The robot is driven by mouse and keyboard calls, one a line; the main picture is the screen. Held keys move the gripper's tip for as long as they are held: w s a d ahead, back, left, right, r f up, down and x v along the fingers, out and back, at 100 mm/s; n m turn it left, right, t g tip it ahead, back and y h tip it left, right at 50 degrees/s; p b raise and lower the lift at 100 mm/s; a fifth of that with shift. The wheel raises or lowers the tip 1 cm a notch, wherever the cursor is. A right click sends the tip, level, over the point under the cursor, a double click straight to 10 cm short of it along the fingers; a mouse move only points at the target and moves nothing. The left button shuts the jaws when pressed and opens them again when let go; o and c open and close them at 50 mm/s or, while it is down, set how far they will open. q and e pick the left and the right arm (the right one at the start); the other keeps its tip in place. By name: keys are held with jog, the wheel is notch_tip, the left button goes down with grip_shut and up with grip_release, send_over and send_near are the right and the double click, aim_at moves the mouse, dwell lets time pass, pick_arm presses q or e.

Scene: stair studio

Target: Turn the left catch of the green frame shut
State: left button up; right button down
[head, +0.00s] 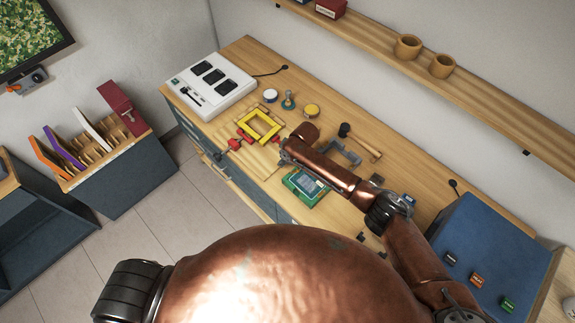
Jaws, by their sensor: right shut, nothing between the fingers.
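The catches on the frame are too small to make out. My right gripper (284,155) is at the end of that forearm, up and left of the green frame. It looks shut and empty, and it appears apart from the frame. Its fingertips are small and partly hidden by the wrist. My left gripper is not in view.
A yellow frame (259,138) with red parts lies left of my right gripper. A grey frame (343,158) and a mallet-like tool (364,146) lie behind the forearm. A white device (211,87) stands at the far left, a blue box (480,240) at the right.

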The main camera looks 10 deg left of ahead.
jog(key=w+v, duration=0.1)
jog(key=v, duration=0.9)
jog(key=shift+b, duration=0.35)
jog(key=shift+d, duration=0.1)
